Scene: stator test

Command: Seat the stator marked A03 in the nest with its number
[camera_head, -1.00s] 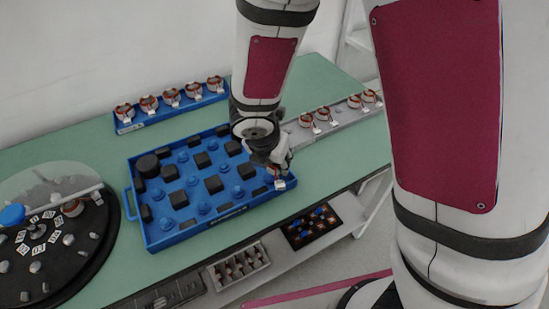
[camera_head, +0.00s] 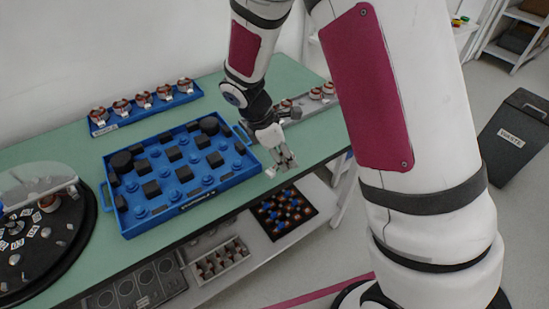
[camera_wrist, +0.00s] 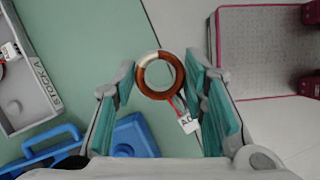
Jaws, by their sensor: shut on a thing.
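My gripper (camera_head: 285,160) is shut on a stator (camera_wrist: 150,91), a copper-brown ring with a pale stretch, between its two green-padded fingers in the wrist view. A white tag (camera_wrist: 187,123) hangs from it on a red lead; it begins with A, and the rest is not clear. In the head view my gripper is over the table's front edge, just right of the blue peg tray (camera_head: 215,191). The black round turntable (camera_head: 60,262) at the left carries white number cards, too small to read, and one stator (camera_head: 49,203). Part of it is cut off.
A blue rack (camera_head: 110,129) with several tagged stators stands behind. A grey stock tray (camera_head: 318,107) with stators lies to the right, partly hidden by my arm. The lower shelf holds a stator box (camera_head: 222,270) and a black tray (camera_head: 262,226). A waste bin (camera_head: 515,135) stands far right.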

